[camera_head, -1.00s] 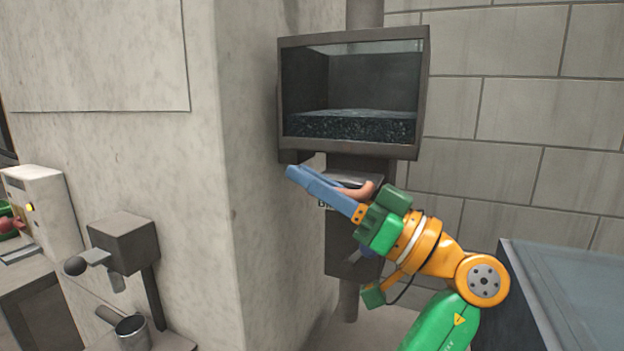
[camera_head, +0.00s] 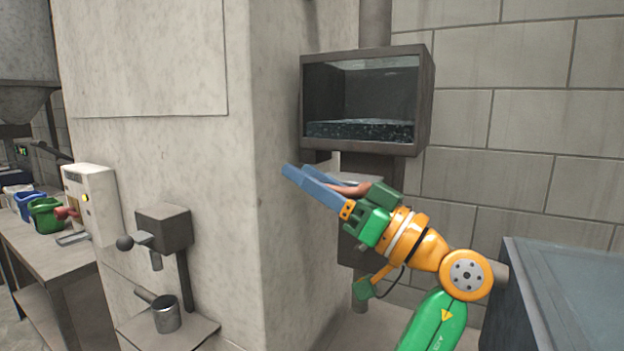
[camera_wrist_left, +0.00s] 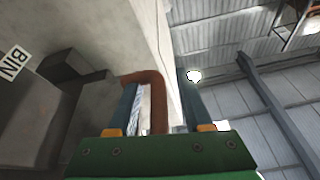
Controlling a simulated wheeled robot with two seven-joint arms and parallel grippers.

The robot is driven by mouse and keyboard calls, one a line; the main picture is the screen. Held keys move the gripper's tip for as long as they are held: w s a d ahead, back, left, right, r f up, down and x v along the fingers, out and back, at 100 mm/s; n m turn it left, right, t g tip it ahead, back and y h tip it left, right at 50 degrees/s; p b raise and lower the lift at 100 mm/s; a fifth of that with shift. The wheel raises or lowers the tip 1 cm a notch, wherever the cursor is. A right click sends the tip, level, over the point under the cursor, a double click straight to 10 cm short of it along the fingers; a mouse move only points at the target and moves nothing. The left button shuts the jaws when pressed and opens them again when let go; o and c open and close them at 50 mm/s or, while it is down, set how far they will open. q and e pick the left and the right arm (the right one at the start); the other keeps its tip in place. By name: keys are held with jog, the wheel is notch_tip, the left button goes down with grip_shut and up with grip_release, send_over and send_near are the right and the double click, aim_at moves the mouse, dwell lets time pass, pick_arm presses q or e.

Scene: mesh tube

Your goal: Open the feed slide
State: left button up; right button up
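A windowed feed bin (camera_head: 427,105) with dark granules behind its glass hangs by the concrete wall. Below it is a grey slide housing (camera_head: 360,165) with a reddish-brown handle (camera_head: 352,189), partly hidden by my gripper. My left gripper (camera_head: 298,171) has long blue fingers pointing left, just below the bin. In the left wrist view, the bent handle (camera_wrist_left: 158,105) stands between the fingers of my left gripper (camera_wrist_left: 159,80), nearer the left one. A gap shows on its right, so the gripper is open around it. My right gripper is out of view.
The concrete wall (camera_head: 170,170) stands left of the gripper. A grey dispenser (camera_head: 165,228) and a metal cup (camera_head: 167,316) are at lower left. A glass-topped tank (camera_head: 570,290) stands at lower right. A BIN label (camera_wrist_left: 13,62) shows in the wrist view.

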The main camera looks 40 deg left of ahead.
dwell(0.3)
pick_arm(q)
jog(key=shift+r, duration=0.15)
notch_tip(320, 180, up, 3)
jog(key=shift+f+b, duration=0.15)
jog(key=shift+b, duration=0.3)
jog(key=s+d+r+b, duration=0.1)
jog(key=s+d+r, duration=0.7)
jog(key=s+r, duration=0.2)
jog(key=shift+s+d+b, duration=0.35)
jog(key=shift+s+b, duration=0.05)
jog(key=shift+s, duration=0.1)
